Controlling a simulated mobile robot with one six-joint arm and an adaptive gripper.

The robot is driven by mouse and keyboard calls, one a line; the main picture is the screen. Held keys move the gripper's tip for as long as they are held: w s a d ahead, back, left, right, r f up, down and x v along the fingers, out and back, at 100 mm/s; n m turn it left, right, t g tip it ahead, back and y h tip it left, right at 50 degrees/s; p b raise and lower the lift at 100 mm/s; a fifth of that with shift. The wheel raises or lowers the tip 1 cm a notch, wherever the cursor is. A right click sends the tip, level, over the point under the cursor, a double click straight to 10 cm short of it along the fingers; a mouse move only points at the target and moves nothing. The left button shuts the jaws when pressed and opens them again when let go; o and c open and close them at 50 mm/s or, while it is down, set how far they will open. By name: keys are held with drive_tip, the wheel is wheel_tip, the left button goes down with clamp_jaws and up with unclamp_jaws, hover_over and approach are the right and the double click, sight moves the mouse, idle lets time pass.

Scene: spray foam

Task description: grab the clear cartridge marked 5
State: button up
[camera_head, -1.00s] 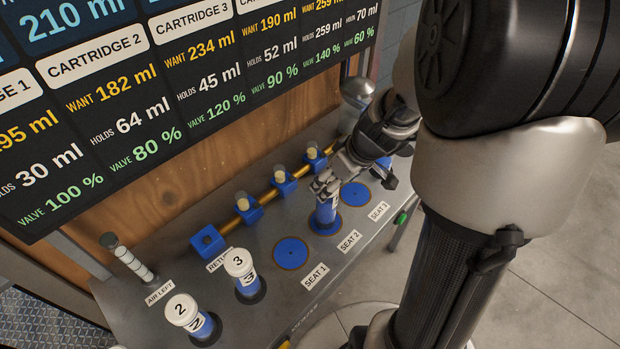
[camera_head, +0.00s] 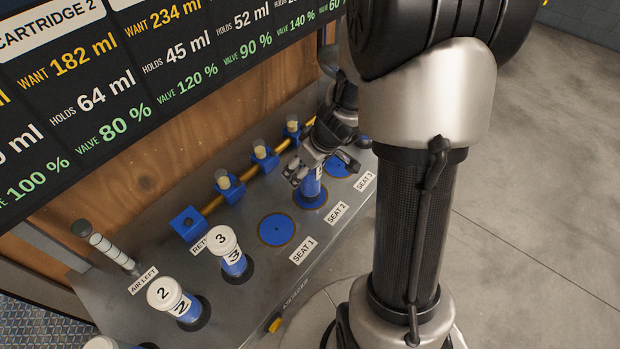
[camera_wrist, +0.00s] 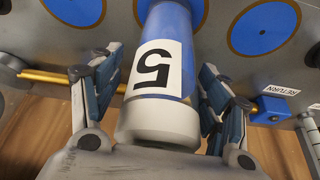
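The cartridge marked 5 (camera_wrist: 164,70) stands in the middle of the wrist view, with a blue body, a white label and a pale cap towards me. In the head view its blue body (camera_head: 312,187) stands upright on the blue disc at the SEAT 2 label, its top hidden by my gripper. My gripper (camera_head: 306,170) is at its upper part. In the wrist view the fingers of my gripper (camera_wrist: 162,85) lie on either side of the cartridge. They look open, with narrow gaps to its body.
SEAT 1's disc (camera_head: 277,230) is bare. Cartridge 3 (camera_head: 230,250) and cartridge 2 (camera_head: 174,299) stand at the front left. Blue blocks along a yellow pipe (camera_head: 247,179) run behind the seats. A large display board (camera_head: 130,90) stands above the bench back.

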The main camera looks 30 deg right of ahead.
drive_tip(key=c, duration=1.6)
clamp_jaws()
drive_tip(key=shift+r, duration=0.1)
